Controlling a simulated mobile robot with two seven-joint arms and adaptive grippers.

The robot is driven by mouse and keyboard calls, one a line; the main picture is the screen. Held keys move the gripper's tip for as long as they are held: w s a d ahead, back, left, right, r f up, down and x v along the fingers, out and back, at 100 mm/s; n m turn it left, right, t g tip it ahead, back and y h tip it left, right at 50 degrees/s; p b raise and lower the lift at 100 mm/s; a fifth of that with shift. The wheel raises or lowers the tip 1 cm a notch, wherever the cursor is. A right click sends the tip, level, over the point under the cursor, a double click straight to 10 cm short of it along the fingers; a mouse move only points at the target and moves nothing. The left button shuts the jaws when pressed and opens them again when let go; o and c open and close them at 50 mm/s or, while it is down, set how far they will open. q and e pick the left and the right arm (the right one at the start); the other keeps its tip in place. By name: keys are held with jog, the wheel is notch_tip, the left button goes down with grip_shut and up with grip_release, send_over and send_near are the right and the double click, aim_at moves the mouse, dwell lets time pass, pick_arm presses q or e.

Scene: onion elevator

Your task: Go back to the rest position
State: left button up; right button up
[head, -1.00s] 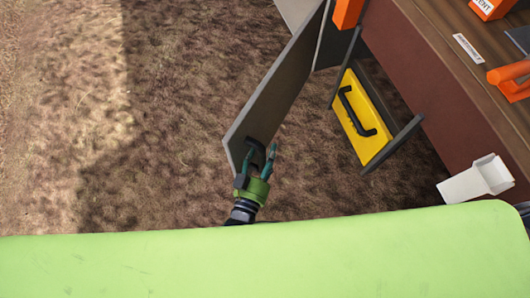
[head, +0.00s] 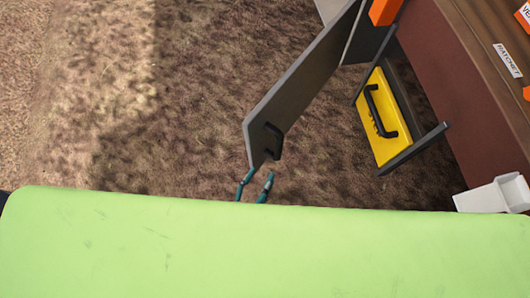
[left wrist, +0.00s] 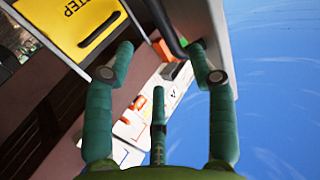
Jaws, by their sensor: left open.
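My left gripper (head: 255,187) shows only its teal fingertips above the green edge in the head view, just below the open grey cabinet door (head: 300,88). Its fingers are spread and empty. The black door handle (head: 273,141) is just above the fingertips, apart from them. In the left wrist view the gripper's fingers (left wrist: 158,75) stand apart with nothing between them. The door edge (left wrist: 218,45) is behind the right finger. My right gripper is not in view.
A yellow case (head: 381,120) with a black handle sits in the open cabinet. A white bin (head: 493,196) is at the right by the brown worktop. A green surface (head: 250,245) fills the bottom of the head view. The brown floor at left is clear.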

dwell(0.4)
pick_arm(q)
jog(key=s+a+f+g+y, duration=0.2)
jog(key=a+f+g, duration=0.2)
jog(key=f, duration=0.7)
jog(key=s+a+f+g+y, duration=0.1)
jog(key=s+a+f+g, duration=0.3)
jog(key=f, duration=0.6)
jog(key=s+a+f+n+g+y, duration=0.2)
jog(key=s+a+f+g+y, duration=0.2)
jog(key=s+a+f+g, duration=0.3)
jog(key=s+a+f, duration=0.4)
jog(key=s+a, duration=0.1)
jog(key=shift+g, duration=0.3)
